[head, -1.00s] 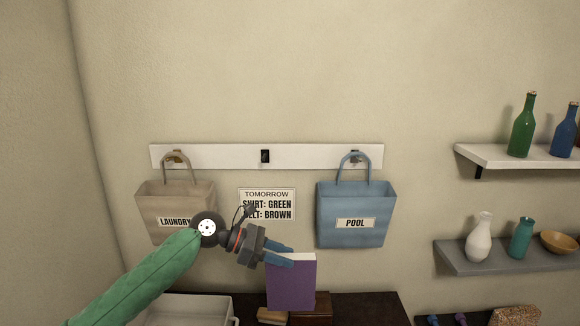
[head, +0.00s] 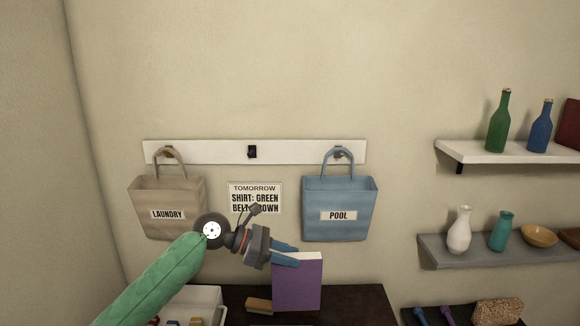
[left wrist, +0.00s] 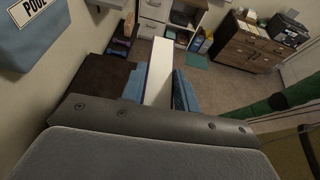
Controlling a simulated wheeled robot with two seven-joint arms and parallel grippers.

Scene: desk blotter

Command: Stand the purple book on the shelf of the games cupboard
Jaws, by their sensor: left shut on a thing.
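The purple book (head: 297,284) is upright in my left gripper (head: 286,253), in front of a dark-topped surface in the head view. The gripper's blue fingers are shut on the book near its top. In the left wrist view the book (left wrist: 158,75) shows as a pale edge between the blue fingers (left wrist: 158,90). Whether its lower end touches anything is hard to tell. My right gripper is in neither view. I cannot identify the games cupboard for sure in these views.
A dark tabletop (head: 355,304) lies below, with a small brown block (head: 259,305) and a white tray (head: 205,298) at left. Laundry (head: 165,190) and pool (head: 340,195) bags hang on the wall. Wall shelves (head: 500,151) with bottles and vases are at right.

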